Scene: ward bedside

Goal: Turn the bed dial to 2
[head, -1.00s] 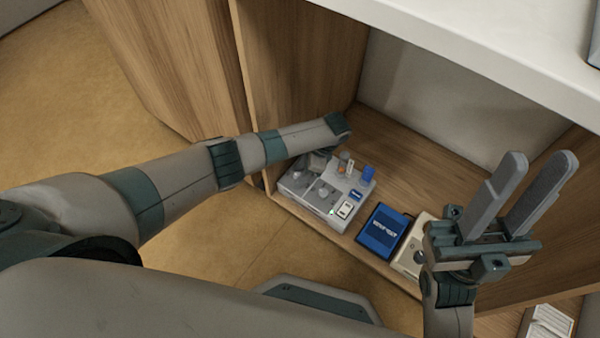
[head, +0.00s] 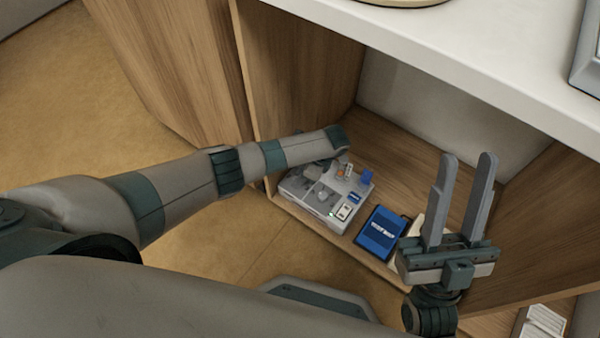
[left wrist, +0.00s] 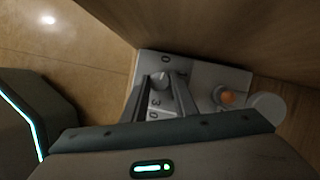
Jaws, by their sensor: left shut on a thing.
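The grey control panel (head: 312,205) lies on the lower shelf of the wooden cabinet. It carries knobs, an orange button, a blue knob and a small white switch. In the left wrist view the bed dial (left wrist: 159,82) is a pale round knob with printed digits around it. My left gripper (left wrist: 159,88) is shut on this dial, one finger on each side. Which digit the dial points to is too small to tell. In the head view my left wrist hides the fingers. My right gripper (head: 467,162) is open and empty, fingers upward, over the right of the shelf.
A blue box (head: 381,235) lies right of the panel, with a cream object (head: 415,228) partly hidden behind my right gripper. The cabinet side wall (head: 300,70) stands close behind my left wrist. The white countertop (head: 480,60) overhangs the shelf.

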